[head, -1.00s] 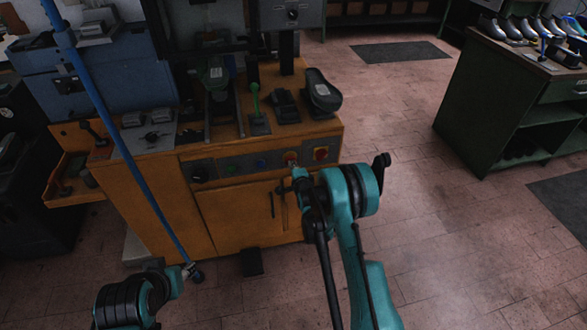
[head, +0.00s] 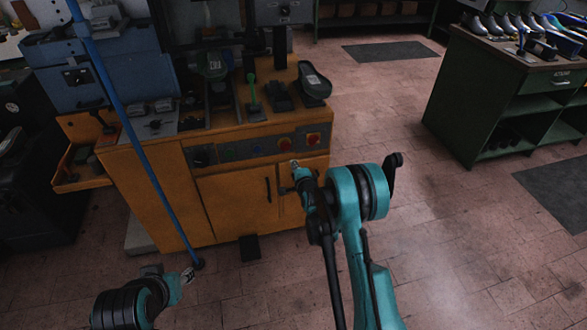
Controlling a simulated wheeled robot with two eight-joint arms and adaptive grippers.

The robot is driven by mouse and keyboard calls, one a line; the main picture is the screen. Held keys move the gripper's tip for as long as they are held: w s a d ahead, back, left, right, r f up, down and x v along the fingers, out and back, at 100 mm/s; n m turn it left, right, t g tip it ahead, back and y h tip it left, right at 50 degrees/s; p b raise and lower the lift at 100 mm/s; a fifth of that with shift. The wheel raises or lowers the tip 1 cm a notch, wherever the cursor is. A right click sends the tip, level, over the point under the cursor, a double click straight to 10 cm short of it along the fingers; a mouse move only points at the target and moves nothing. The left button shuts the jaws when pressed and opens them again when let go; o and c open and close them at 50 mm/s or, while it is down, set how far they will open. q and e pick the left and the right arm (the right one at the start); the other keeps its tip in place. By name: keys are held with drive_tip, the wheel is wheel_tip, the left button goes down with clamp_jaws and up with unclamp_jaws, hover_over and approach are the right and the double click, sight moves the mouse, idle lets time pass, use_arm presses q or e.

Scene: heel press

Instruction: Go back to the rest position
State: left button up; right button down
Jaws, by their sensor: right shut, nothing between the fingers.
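The heel press is an orange cabinet (head: 235,205) with a grey control panel (head: 218,154) on its front. The panel carries a black knob (head: 203,157), green and blue buttons, a red button (head: 284,144) and a red knob (head: 313,139) on its right end. My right gripper (head: 295,166) is shut and empty, just below the red button in the picture and seemingly apart from the panel. My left gripper (head: 187,276) is at the lower left, near the foot of a blue pole; its fingers are too small to read.
The blue pole (head: 135,125) slants down in front of the cabinet. A black pedal (head: 249,247) sits at the cabinet's foot. A dark shoe form (head: 314,80) stands on top. A green bench (head: 480,95) with shoes is at the right. The floor (head: 430,230) between is clear.

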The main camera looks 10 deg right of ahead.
drive_tip(key=shift+s+r, duration=0.1)
drive_tip(key=shift+s, duration=0.3)
drive_tip(key=s+a+r+n+g, duration=0.2)
drive_tip(key=s+r+n+g, duration=0.2)
drive_tip(key=s+r+n, duration=0.9)
drive_tip(key=s+r+n+g, duration=0.1)
drive_tip(key=s+n+g, duration=0.2)
drive_tip(key=s, duration=2.6)
drive_tip(key=shift+s+r+n+g, duration=0.3)
drive_tip(key=shift+s+n, duration=0.1)
drive_tip(key=shift+n, duration=0.5)
